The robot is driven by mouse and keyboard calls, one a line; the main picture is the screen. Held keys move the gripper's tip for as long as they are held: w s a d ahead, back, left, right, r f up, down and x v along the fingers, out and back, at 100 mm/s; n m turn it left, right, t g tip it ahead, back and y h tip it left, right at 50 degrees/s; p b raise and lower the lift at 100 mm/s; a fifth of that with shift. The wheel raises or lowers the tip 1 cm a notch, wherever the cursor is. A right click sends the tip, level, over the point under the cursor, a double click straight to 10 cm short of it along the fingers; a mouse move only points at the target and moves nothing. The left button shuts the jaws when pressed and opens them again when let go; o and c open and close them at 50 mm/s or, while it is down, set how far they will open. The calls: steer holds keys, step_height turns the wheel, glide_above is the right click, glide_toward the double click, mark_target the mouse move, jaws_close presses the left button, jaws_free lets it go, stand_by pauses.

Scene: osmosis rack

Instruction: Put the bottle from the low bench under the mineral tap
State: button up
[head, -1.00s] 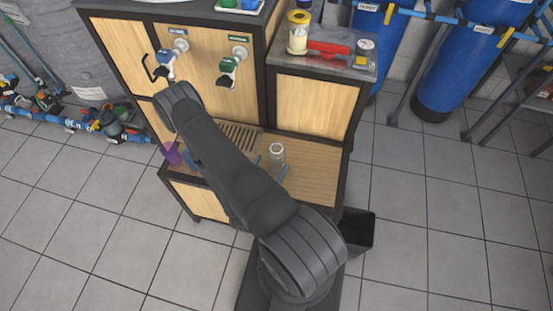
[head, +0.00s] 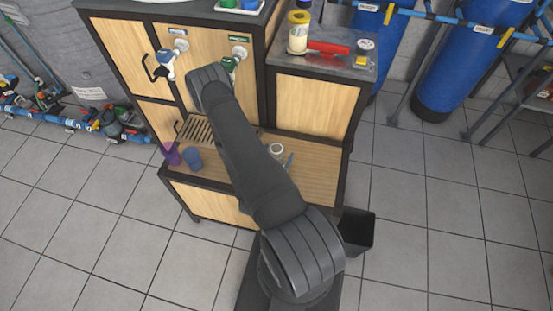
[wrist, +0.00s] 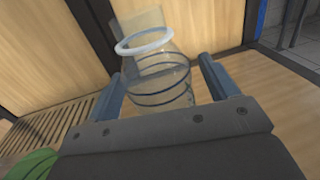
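The clear glass bottle (head: 277,149) stands on the low bench (head: 318,172), partly hidden by my arm in the head view. In the wrist view the bottle (wrist: 160,84), with a pale ring at its mouth and dark bands, is between the two blue fingers of my gripper (wrist: 160,70). The gripper is open, with a gap showing on each side of the bottle. The green-handled tap (head: 229,65) is on the wooden front under a green label, too small to read; my arm partly covers it. A blue-handled tap (head: 166,60) is to its left.
A slatted drip grate (head: 196,130) lies below the taps. A purple cup (head: 172,154) and a blue cup (head: 193,159) stand at the bench's left end. A raised cabinet (head: 312,103) borders the bench behind the bottle. The bench's right part is clear.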

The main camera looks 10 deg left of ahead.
steer(key=c, duration=1)
steer(key=shift+r, duration=0.15)
